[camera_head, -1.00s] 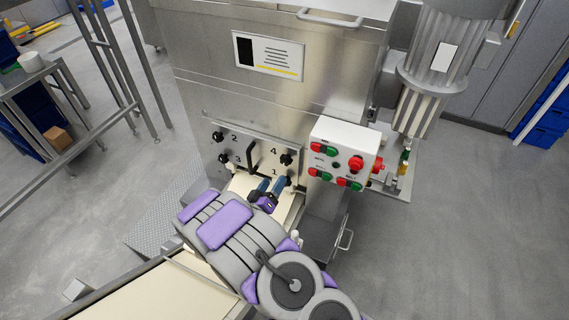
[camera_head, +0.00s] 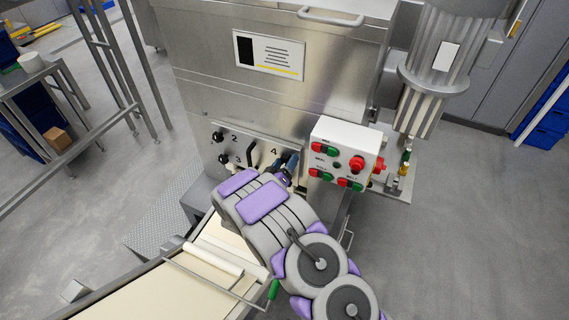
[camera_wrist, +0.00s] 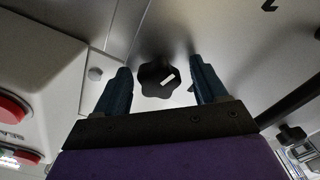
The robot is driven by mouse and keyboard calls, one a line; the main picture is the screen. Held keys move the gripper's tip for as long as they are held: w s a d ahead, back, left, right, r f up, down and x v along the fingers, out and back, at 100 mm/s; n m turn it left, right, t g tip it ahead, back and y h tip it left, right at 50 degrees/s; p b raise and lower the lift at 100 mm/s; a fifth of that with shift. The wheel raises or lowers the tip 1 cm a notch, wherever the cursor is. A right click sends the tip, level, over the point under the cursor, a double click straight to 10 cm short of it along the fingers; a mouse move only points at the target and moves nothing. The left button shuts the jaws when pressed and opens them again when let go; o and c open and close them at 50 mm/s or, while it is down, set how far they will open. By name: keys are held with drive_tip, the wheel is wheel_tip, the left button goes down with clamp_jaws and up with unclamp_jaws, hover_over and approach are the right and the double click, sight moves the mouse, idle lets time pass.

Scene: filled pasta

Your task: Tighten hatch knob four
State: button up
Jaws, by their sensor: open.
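The hatch plate (camera_head: 262,147) on the steel machine carries black knobs and painted numbers. The number 4 (camera_head: 273,150) shows just left of my gripper (camera_head: 288,166), which is at the knob beside it and hides that knob in the head view. In the wrist view, the black lobed knob (camera_wrist: 157,79) with a white mark lies between the two fingers of my gripper (camera_wrist: 160,68). The fingers are open, one either side, with visible gaps; I cannot tell the exact depth. Knob two (camera_head: 218,136) and knob three (camera_head: 223,158) are at the left. Knob one is hidden behind my arm.
A white control box (camera_head: 345,152) with red and green buttons stands close right of my gripper; it also shows in the wrist view (camera_wrist: 40,85). A black hatch handle (camera_head: 251,154) is left of it. A conveyor (camera_head: 150,295) runs below.

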drive_tip(key=c, duration=1)
